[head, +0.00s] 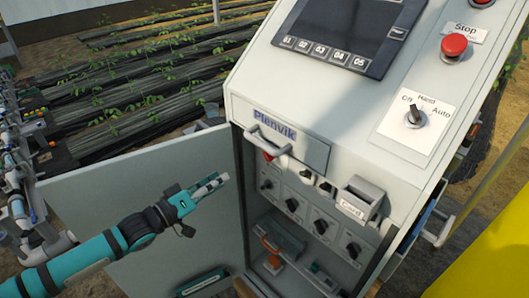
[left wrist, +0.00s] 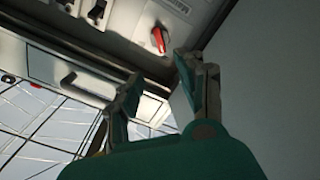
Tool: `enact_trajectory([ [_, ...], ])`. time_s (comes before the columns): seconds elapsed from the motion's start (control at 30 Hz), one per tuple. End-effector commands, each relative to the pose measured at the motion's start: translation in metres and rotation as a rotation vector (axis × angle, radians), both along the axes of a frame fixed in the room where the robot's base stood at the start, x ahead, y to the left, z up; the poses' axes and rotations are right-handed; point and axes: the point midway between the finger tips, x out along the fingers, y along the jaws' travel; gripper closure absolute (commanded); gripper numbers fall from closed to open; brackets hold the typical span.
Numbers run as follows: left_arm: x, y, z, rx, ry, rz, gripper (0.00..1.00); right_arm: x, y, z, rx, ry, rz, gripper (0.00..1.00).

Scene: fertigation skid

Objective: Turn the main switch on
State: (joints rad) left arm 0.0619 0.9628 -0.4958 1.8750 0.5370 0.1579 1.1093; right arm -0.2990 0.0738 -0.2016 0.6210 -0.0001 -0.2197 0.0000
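The main switch, a red rotary knob on a light plate, shows in the left wrist view (left wrist: 158,40) beyond my fingertips. In the head view a small part of the red knob (head: 267,156) shows below the cabinet's nameplate, partly hidden by a handle. My left gripper (head: 217,181) is in front of the open cabinet door, left of the switch and apart from it. In the left wrist view its two fingers (left wrist: 160,77) are spread with nothing between them. The knob's exact setting cannot be told. My right gripper is not in view.
The cabinet door (head: 150,205) stands open to the left. Black knobs (head: 292,205) and a labelled card holder (head: 358,199) are on the cabinet front. Above are a screen (head: 345,25), a red stop button (head: 454,45) and a selector (head: 414,117). Plant rows lie behind.

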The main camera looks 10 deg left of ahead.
Motion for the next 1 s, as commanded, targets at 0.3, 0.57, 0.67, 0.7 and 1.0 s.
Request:
enact_trajectory([
  [0.3, 0.054, -0.036, 0.004, -0.001, -0.005, 0.001, 0.62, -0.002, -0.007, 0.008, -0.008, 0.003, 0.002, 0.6],
  [0.57, 0.1, -0.066, 0.003, 0.002, -0.005, 0.001, 0.62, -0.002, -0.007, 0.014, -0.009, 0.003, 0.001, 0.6],
  [0.67, 0.114, -0.075, 0.002, 0.002, -0.004, 0.001, 0.62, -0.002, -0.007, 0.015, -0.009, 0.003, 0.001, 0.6],
  [0.7, 0.118, -0.078, 0.002, 0.001, -0.003, 0.001, 0.62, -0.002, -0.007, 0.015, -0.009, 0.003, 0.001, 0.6],
  [1.0, 0.132, -0.088, 0.001, 0.003, -0.002, 0.001, 0.62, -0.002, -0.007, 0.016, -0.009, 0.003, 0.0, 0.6],
])
